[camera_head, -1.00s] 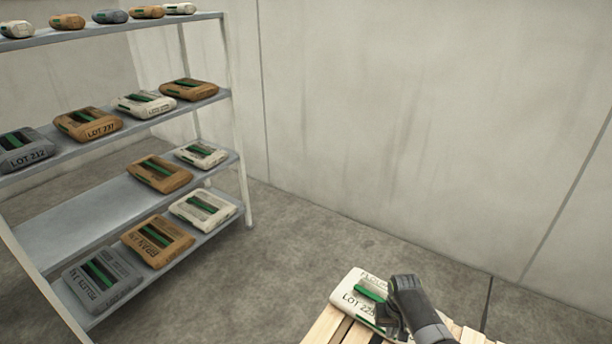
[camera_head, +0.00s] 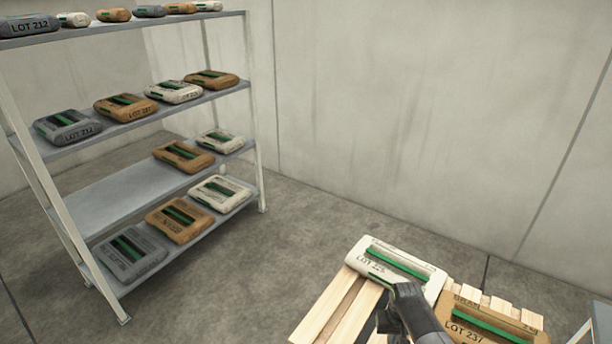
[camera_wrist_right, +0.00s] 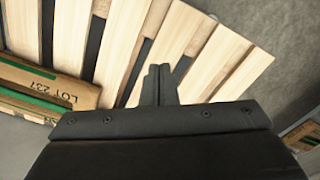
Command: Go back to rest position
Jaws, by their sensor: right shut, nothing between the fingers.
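My right gripper (camera_head: 388,318) is in front of the wooden pallet in the head view, near the white sack. In the right wrist view its two fingers (camera_wrist_right: 160,72) are together with nothing between them, over bare pallet slats. A white sack (camera_head: 375,272) with a green strip lies on the pallet (camera_head: 325,318). A brown sack (camera_head: 487,312) marked LOT 237 lies to its right, and a brown sack marked LOT 237 (camera_wrist_right: 60,88) also shows at the left of the right wrist view. My left gripper is not in view.
A grey metal shelf rack (camera_head: 115,205) on the left holds several grey, brown and white sacks on its levels. The concrete floor (camera_head: 290,250) between rack and pallet is clear. A plain wall (camera_head: 410,110) stands behind.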

